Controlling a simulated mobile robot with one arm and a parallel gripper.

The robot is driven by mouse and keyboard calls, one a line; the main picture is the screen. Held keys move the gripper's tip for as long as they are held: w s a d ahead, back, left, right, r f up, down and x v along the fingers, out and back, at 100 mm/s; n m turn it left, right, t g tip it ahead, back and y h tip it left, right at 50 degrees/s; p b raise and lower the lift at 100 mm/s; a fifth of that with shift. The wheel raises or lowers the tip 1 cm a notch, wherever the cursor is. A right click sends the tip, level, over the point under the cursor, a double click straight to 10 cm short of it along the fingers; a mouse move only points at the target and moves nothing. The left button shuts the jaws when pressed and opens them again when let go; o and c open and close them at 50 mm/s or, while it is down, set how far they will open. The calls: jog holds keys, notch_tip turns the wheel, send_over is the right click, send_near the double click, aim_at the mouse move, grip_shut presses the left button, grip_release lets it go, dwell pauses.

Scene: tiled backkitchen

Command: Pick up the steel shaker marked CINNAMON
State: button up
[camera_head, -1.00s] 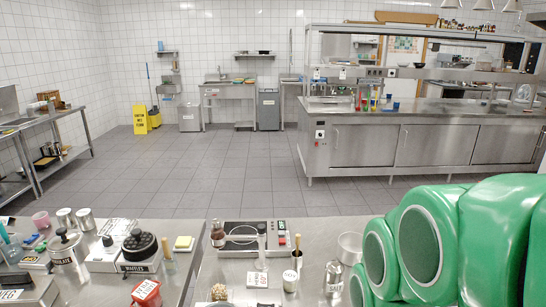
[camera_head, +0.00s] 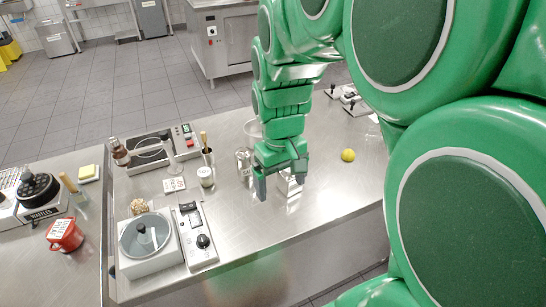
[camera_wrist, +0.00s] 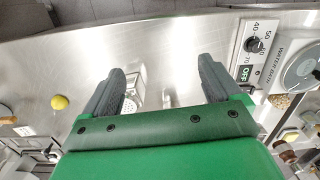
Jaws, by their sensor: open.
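A small steel canister (camera_head: 243,163) stands on the counter just left of my gripper in the head view; I cannot read any CINNAMON mark on it. A second shiny metal piece (camera_head: 291,186) is partly hidden behind my gripper (camera_head: 280,181). In the wrist view a metal piece with a perforated face (camera_wrist: 133,91) shows near the left finger, partly covered by it. I cannot tell which is the shaker. My gripper (camera_wrist: 162,70) is open and empty, with its fingers pointing down over the counter.
A yellow ball (camera_head: 348,155) lies to the right. The counter's front strip is clear.

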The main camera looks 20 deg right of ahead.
send_over(290, 178)
jog(key=w, duration=0.1)
jog(key=f, duration=0.3)
jog(key=shift+d+f+n+t, duration=0.2)
jog(key=shift+n+t, duration=0.1)
jog(key=shift+t, duration=0.1)
jog(key=shift+w+d+f, duration=0.2)
jog(key=shift+w+d, duration=0.2)
jog(key=shift+w+f, duration=0.15)
jog(key=shift+f, duration=1.8)
jog(key=shift+w+f, duration=0.15)
jog(key=shift+f, duration=1.75)
jog(key=c, duration=1.2)
